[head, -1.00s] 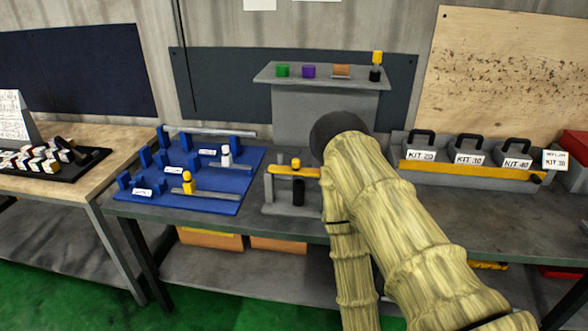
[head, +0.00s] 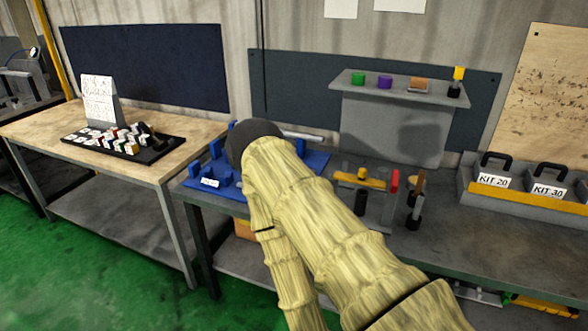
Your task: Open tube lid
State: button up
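No tube with a lid can be made out for certain. A grey stand on the bench carries a yellow bar (head: 358,182) with a small yellow knob on top and a black cylinder (head: 361,203) below it. A black piece with a yellow top (head: 458,80) stands at the right end of the raised shelf. My arm (head: 300,215) in a pale yellow sleeve crosses the middle of the view, its dark rounded end over the blue board. My gripper does not show.
A red-topped piece (head: 395,181) and a brown-topped piece (head: 417,186) stand right of the yellow bar. The grey shelf (head: 350,85) holds small coloured blocks. Kit boxes (head: 520,190) stand at right; a wooden table (head: 50,130) is at left.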

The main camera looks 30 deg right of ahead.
aim_at(361, 179)
jog(key=u, duration=1.25)
jog(key=k, duration=1.05)
jog(key=z, duration=1.25)
